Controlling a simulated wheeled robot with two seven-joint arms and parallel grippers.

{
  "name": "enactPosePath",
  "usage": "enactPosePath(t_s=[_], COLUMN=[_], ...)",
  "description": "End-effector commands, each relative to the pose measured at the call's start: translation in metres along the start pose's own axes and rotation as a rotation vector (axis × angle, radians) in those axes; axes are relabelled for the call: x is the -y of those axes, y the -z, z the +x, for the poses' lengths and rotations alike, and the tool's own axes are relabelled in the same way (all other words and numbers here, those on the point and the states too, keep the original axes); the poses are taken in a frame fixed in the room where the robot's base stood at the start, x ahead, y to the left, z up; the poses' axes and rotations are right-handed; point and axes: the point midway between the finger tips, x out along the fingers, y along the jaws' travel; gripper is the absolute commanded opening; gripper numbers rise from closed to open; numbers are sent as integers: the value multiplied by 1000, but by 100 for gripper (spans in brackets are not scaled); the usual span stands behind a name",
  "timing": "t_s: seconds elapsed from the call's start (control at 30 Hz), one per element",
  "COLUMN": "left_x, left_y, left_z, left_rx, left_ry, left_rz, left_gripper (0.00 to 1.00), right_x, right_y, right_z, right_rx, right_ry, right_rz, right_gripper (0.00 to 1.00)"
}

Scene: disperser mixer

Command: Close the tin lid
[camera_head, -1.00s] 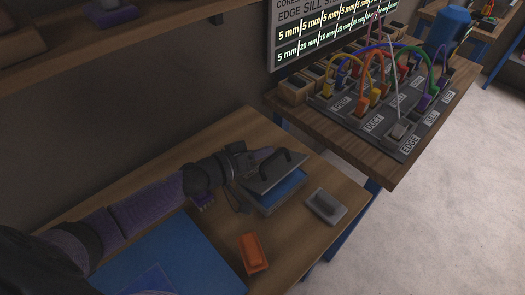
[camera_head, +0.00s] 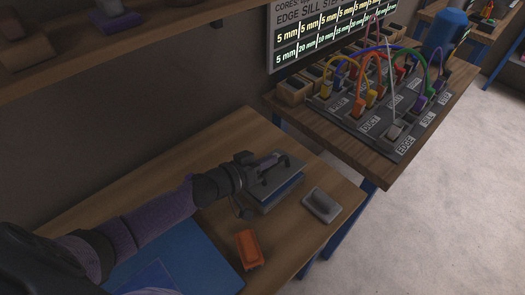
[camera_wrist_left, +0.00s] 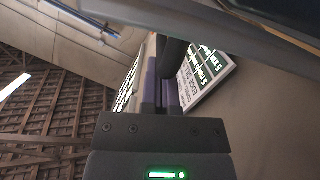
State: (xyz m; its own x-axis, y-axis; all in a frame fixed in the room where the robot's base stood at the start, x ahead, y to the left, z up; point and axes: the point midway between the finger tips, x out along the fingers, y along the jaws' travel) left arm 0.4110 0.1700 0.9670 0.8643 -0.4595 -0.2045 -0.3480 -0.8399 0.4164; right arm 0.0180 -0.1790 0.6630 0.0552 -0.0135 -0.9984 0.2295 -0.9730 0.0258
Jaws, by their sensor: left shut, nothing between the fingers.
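The tin (camera_head: 284,196) is a blue box on the wooden table, with a grey lid (camera_head: 289,184) over its top. The lid has a black bar handle (camera_head: 283,163). In the head view the lid lies nearly flat over the blue body; I cannot tell whether it is fully seated. My left gripper (camera_head: 268,163) is shut and empty, at the lid's left side close to the handle, hiding part of both. Its purple fingers (camera_wrist_left: 162,88) show in the left wrist view, close to a dark rounded piece, likely the handle. My right gripper is out of view.
A grey block (camera_head: 321,204) lies right of the tin, and an orange block (camera_head: 249,249) lies in front. A blue mat (camera_head: 190,262) covers the table's near left. A second table at the back right holds a labelled board (camera_head: 372,125) with coloured cables.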

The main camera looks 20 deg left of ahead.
Motion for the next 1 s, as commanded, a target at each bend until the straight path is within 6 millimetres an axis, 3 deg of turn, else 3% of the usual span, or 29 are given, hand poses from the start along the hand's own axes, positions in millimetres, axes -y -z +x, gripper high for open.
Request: enactPosePath(t_s=[0.43,1.0], left_x=[-5,-6], left_y=[-19,-22], left_z=[4,5], left_rx=[0,0], left_ry=[52,60], left_rz=[219,257], left_gripper=[0,0], right_x=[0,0], right_y=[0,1], right_z=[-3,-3], right_rx=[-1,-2], right_ry=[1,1], right_rz=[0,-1], right_gripper=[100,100])
